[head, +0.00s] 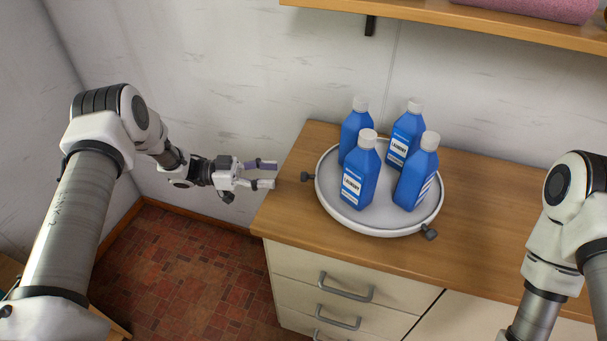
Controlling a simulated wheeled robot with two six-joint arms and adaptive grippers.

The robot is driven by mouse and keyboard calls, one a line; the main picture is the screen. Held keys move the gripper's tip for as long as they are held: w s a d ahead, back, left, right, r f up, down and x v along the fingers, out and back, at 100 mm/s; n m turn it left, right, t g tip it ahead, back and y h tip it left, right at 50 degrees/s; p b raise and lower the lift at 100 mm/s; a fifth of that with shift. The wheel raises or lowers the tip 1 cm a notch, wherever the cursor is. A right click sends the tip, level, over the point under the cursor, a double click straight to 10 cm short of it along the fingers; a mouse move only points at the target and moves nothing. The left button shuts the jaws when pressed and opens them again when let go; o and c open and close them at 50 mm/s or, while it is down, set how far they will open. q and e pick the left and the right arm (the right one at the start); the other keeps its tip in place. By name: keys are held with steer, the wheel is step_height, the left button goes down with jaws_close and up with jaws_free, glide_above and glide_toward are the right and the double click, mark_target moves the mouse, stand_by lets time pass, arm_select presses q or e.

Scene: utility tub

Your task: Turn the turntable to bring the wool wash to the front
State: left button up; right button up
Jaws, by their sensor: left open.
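A round white turntable (383,226) sits on the wooden counter top. Several blue bottles with white caps stand upright on it; the front one (361,175) shows a white label reading like "laundry". I cannot tell which bottle is the wool wash. A dark knob (307,177) sticks out from the turntable's left rim, and another dark knob (430,233) from its front right rim. My left gripper (268,174) is open and empty, just left of the left knob and apart from it, by the counter's left edge. My right gripper is out of view.
The wooden counter (482,229) is bare to the right of the turntable. Drawers with grey handles (346,288) are below it. A wooden shelf (470,22) with a pink rolled item (545,8) hangs above. The tiled floor (190,265) at left is open.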

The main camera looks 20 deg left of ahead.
mark_target(298, 185)
arm_select(q)
steer(key=d, duration=0.1)
steer(key=d+r, duration=0.1)
steer(key=shift+s+d+p, duration=0.2)
steer(key=shift+d+p, duration=0.15)
steer(key=d, duration=0.1)
steer(key=w+d, duration=0.1)
steer(key=w+d+f, duration=0.1)
steer(key=d, duration=0.1)
steer(key=shift+d+p, duration=0.1)
steer(key=shift+p, duration=0.3)
steer(key=shift+s+d+r, duration=0.1)
steer(key=shift+d+r, duration=0.1)
steer(key=shift+d, duration=0.2)
steer(key=shift+f, duration=0.1)
steer(key=shift+c, duration=0.7)
steer(key=c, duration=0.5)
jaws_close()
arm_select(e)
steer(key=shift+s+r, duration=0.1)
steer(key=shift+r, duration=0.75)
